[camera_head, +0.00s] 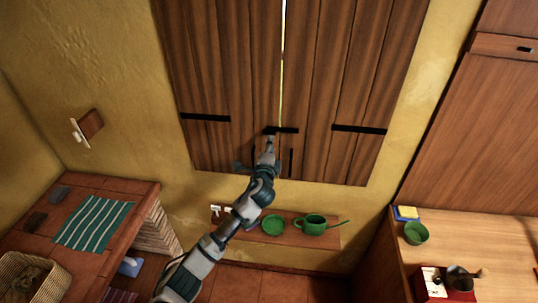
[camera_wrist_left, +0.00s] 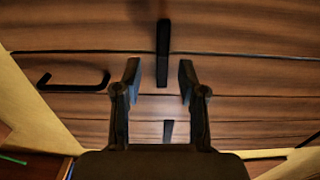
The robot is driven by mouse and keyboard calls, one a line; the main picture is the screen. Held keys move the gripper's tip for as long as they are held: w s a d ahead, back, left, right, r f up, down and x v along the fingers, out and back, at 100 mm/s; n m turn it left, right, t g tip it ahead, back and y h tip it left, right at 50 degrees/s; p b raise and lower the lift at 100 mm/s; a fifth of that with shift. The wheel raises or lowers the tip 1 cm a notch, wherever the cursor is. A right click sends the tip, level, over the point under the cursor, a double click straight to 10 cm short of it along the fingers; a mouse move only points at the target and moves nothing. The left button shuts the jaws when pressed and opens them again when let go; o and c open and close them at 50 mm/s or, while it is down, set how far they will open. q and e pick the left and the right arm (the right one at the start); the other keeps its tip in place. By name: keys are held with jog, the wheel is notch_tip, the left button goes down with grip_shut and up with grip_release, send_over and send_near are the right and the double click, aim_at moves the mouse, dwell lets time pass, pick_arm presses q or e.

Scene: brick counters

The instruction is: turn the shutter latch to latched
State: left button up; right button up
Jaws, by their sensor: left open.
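The shutter latch (camera_head: 287,130) is a short black bar lying level across the gap between the two closed brown plank shutters (camera_head: 345,80). In the left wrist view the latch (camera_wrist_left: 163,50) stands upright in the picture, crossing the dark seam, its lower end between and beyond my fingertips. My left gripper (camera_head: 268,143) is at the latch's left part in the head view and hides some of it. It is open and empty, with a finger on either side of the bar in the wrist view (camera_wrist_left: 160,76). Whether it touches the latch cannot be told. My right gripper is not in view.
A black handle (camera_wrist_left: 73,80) sits on the shutter beside the gripper. Black straps (camera_head: 205,117) (camera_head: 359,129) cross the outer planks. Below, a low ledge (camera_head: 333,236) holds a green pot (camera_head: 312,224) and a green dish (camera_head: 272,226). Counters stand left and right.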

pick_arm(q)
jog(key=shift+s+a+f, duration=0.1)
jog(key=shift+s, duration=1)
jog(key=shift+s+a, duration=0.1)
jog(key=shift+s, duration=1)
